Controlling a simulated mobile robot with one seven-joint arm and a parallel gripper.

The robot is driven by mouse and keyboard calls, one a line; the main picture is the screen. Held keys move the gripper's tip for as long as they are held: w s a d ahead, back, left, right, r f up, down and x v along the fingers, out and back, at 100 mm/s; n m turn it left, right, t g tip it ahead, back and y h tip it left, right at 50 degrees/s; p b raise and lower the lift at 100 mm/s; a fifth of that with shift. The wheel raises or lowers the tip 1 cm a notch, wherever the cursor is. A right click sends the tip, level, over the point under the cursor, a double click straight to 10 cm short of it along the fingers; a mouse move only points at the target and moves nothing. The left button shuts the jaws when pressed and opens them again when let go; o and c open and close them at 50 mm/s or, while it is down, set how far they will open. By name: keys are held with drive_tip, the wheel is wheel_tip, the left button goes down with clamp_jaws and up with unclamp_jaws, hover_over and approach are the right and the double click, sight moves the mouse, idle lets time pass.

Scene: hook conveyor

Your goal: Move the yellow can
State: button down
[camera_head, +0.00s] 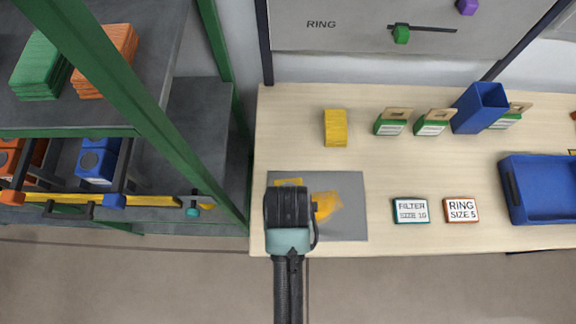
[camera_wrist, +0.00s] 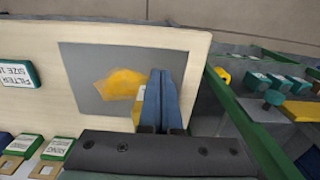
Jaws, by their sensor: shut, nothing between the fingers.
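A yellow, can-like block (camera_head: 335,127) stands on the wooden table, behind the grey mat (camera_head: 351,225) and apart from my gripper. A yellow patch (camera_head: 327,206) with an uneven outline lies on the mat; it also shows in the wrist view (camera_wrist: 122,83). A smaller yellow piece (camera_head: 289,182) shows just behind my gripper (camera_head: 288,207), partly hidden. In the wrist view my gripper's blue fingers (camera_wrist: 161,74) are shut and empty over the mat's edge. Yellow shows beside them (camera_wrist: 137,113). I cannot tell which yellow thing that is. The head view hides the fingertips.
A filter label block (camera_head: 411,210) and a ring label block (camera_head: 461,210) lie right of the mat. Green packs (camera_head: 391,125), a blue bin (camera_head: 480,107) and a blue tray (camera_head: 541,191) stand farther right. A green-framed shelf (camera_head: 221,170) borders the table's left side.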

wheel_tip(320, 180, down, 8)
drive_tip(key=shift+s+f, duration=0.1)
drive_tip(key=shift+s, duration=0.05)
drive_tip(key=shift+w+p, duration=0.6)
drive_tip(key=shift+w, duration=0.55)
drive_tip(key=shift+w+f, duration=0.1)
drive_tip(key=shift+w, duration=0.85)
